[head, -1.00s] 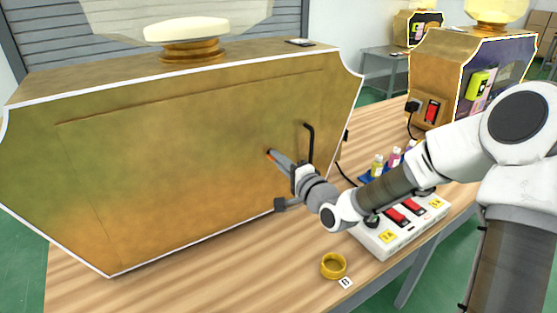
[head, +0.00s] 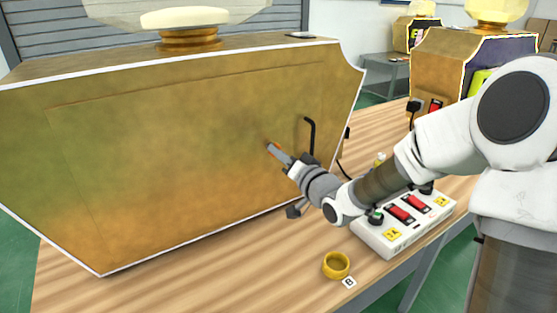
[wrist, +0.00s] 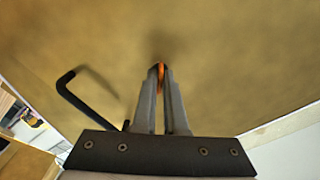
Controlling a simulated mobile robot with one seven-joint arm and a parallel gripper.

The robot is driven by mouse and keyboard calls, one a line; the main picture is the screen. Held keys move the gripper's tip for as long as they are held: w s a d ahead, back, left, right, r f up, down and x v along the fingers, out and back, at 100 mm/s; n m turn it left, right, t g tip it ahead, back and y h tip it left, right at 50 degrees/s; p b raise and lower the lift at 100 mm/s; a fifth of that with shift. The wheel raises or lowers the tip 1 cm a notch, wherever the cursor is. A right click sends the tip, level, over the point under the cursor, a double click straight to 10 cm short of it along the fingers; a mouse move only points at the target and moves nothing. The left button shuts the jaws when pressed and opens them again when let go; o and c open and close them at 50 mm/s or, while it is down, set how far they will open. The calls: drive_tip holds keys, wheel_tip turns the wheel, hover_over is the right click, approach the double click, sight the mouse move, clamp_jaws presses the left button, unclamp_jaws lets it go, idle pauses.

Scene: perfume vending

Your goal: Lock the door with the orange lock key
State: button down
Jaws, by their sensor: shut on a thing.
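The large gold machine (head: 180,160) stands on the wooden table, and its flat face with the door panel is toward me. A black bent handle (head: 310,135) sticks out from the face at right; it also shows in the wrist view (wrist: 68,85). My gripper (head: 272,148) is at the face, to the left of the handle. It is shut on the small orange key (wrist: 160,70), which shows between the fingertips in the wrist view. The fingers hide most of the key, and I cannot tell how deep it sits in the face.
A white power strip (head: 400,228) with red switches lies below my arm. A yellow ring (head: 336,265) lies near the table's front edge beside a small tag marked B (head: 349,282). A second gold machine (head: 440,65) stands at back right.

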drive_tip(key=n+b, duration=0.5)
drive_tip(key=n, duration=0.3)
drive_tip(key=shift+f+b, duration=0.1)
drive_tip(key=shift+b, duration=0.3)
idle(0.3)
drive_tip(key=c, duration=1)
unclamp_jaws()
drive_tip(key=shift+s, duration=0.1)
